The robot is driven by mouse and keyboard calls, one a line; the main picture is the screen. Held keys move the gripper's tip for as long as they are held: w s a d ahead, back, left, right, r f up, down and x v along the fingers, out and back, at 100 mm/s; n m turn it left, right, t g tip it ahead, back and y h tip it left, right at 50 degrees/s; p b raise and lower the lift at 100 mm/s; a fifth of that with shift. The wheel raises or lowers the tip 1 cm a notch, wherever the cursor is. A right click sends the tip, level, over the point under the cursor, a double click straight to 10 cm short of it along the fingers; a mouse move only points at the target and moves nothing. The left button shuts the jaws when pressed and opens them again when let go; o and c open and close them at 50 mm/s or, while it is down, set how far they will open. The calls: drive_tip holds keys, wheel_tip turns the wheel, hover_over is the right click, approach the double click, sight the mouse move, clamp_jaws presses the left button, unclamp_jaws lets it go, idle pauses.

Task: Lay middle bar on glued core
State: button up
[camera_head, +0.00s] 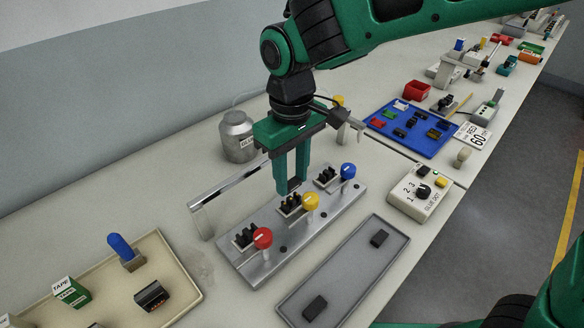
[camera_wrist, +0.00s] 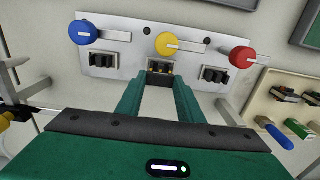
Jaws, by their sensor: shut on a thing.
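My gripper (camera_head: 291,188) points straight down over the middle station of the grey metal fixture (camera_head: 283,246), by the yellow-knobbed clamp (camera_head: 310,201). Its green fingers are shut on a small dark bar, barely visible between the tips. The middle core (camera_head: 289,206) is black with upright prongs and sits just below and beside the fingertips. In the wrist view this core (camera_wrist: 160,66) shows small yellowish spots beyond the fingertips (camera_wrist: 159,82). I cannot tell whether the bar touches the core. Two other black bars (camera_head: 316,307) (camera_head: 379,238) lie in the grey tray (camera_head: 343,272), with an empty gap between them.
Cores beside the red clamp knob (camera_head: 263,238) and the blue clamp knob (camera_head: 348,171) flank the middle one. A metal rail (camera_head: 228,184) stands behind the fixture. A glue dot box (camera_head: 421,193), a blue parts tray (camera_head: 412,140) and a beige tray (camera_head: 184,288) stand around.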

sight(291, 183)
drive_tip(key=shift+f, duration=1.65)
drive_tip(key=shift+f, duration=0.1)
drive_tip(key=o, duration=1.2)
drive_tip(key=shift+c, duration=0.2)
